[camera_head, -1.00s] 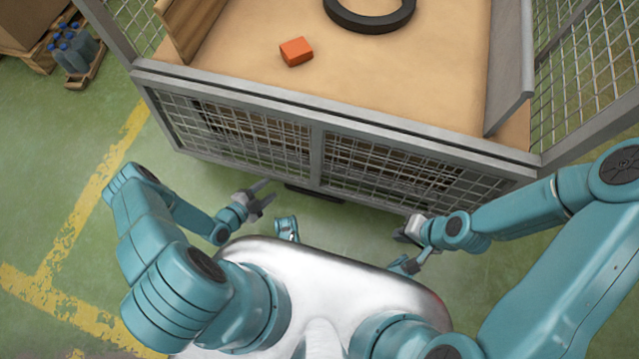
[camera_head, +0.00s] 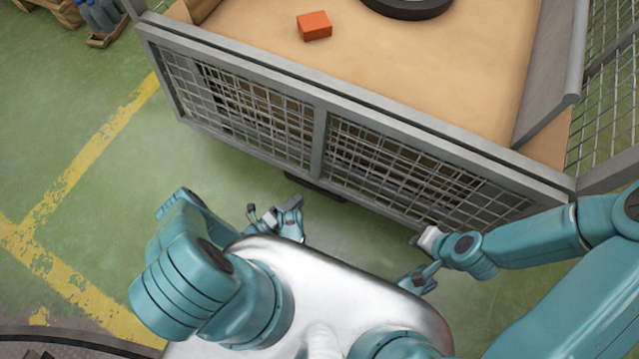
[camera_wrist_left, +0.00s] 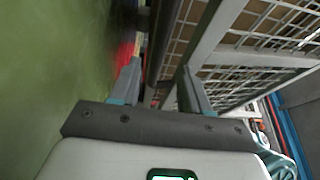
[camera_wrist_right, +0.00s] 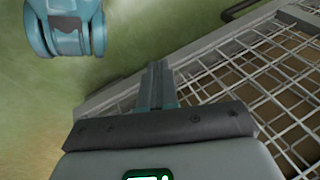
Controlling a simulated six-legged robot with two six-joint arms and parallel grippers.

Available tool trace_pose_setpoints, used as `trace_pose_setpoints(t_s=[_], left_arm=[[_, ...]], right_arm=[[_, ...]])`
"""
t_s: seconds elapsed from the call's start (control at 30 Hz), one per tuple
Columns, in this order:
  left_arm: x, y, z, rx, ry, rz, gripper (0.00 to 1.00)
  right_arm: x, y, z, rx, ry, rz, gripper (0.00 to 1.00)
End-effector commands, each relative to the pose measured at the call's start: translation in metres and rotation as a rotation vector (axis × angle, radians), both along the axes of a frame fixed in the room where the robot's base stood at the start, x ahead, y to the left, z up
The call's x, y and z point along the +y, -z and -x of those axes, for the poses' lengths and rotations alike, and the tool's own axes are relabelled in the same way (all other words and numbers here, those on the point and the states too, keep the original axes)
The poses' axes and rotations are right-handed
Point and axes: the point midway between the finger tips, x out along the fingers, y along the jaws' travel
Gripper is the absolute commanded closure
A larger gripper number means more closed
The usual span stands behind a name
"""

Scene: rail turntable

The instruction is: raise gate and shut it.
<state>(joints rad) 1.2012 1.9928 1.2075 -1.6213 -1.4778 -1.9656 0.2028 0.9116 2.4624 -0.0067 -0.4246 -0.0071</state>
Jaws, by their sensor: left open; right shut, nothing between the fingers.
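The gate (camera_head: 318,140) is a grey-framed wire-mesh panel along the near side of the cage, upright below the tan deck edge. Its mesh and frame also show in the left wrist view (camera_wrist_left: 205,50) and in the right wrist view (camera_wrist_right: 215,68). My left gripper (camera_head: 264,214) is open and low in front of the gate's left half; its fingers (camera_wrist_left: 160,88) are apart, with the frame close by. I cannot tell whether they touch it. My right gripper (camera_head: 425,238) is low by the gate's right half. Its fingers (camera_wrist_right: 157,85) are together and empty, beside the mesh.
An orange block (camera_head: 314,26) and a black ring (camera_head: 410,10) lie on the tan deck (camera_head: 440,75). A grey side panel (camera_head: 555,70) and mesh wall (camera_head: 605,95) stand at right. Blue-topped bottles (camera_head: 98,14) stand upper left. The green floor at left is clear.

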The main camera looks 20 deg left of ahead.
Motion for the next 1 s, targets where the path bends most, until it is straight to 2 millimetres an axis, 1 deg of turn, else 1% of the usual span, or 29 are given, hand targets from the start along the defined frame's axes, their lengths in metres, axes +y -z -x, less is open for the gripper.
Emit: trace_pose_setpoints(t_s=[0.03, 0.2, 0.3, 0.4, 0.57, 0.83, 0.87, 0.9, 0.97, 1.0], left_arm=[[-0.007, 0.001, -0.012, -0.002, 0.007, 0.002, 0.54], [-0.023, 0.000, -0.048, -0.001, 0.005, -0.001, 0.54], [-0.032, -0.002, -0.065, 0.000, 0.004, 0.000, 0.54], [-0.037, -0.003, -0.077, 0.001, 0.001, 0.000, 0.54], [-0.042, -0.004, -0.087, 0.002, -0.001, 0.001, 0.54], [-0.042, -0.005, -0.088, 0.003, -0.004, 0.001, 0.54], [-0.042, -0.005, -0.088, 0.003, -0.004, 0.001, 0.63], [-0.042, -0.005, -0.088, 0.003, -0.004, 0.001, 0.76], [-0.042, -0.005, -0.088, 0.003, -0.004, 0.001, 0.96], [-0.042, -0.005, -0.088, 0.003, -0.004, 0.001, 1.00]], right_arm=[[0.000, 0.005, -0.002, -0.005, 0.001, 0.001, 1.00], [-0.002, 0.013, -0.008, -0.026, 0.004, 0.005, 1.00], [-0.002, 0.016, -0.011, -0.036, 0.005, 0.007, 1.00], [-0.003, 0.019, -0.013, -0.045, 0.007, 0.008, 1.00], [-0.003, 0.021, -0.015, -0.051, 0.007, 0.010, 1.00], [-0.003, 0.020, -0.016, -0.053, 0.007, 0.010, 1.00], [-0.003, 0.020, -0.016, -0.053, 0.007, 0.010, 1.00], [-0.003, 0.020, -0.016, -0.053, 0.007, 0.010, 1.00], [-0.003, 0.020, -0.016, -0.053, 0.007, 0.010, 1.00], [-0.003, 0.020, -0.016, -0.053, 0.007, 0.010, 1.00]])
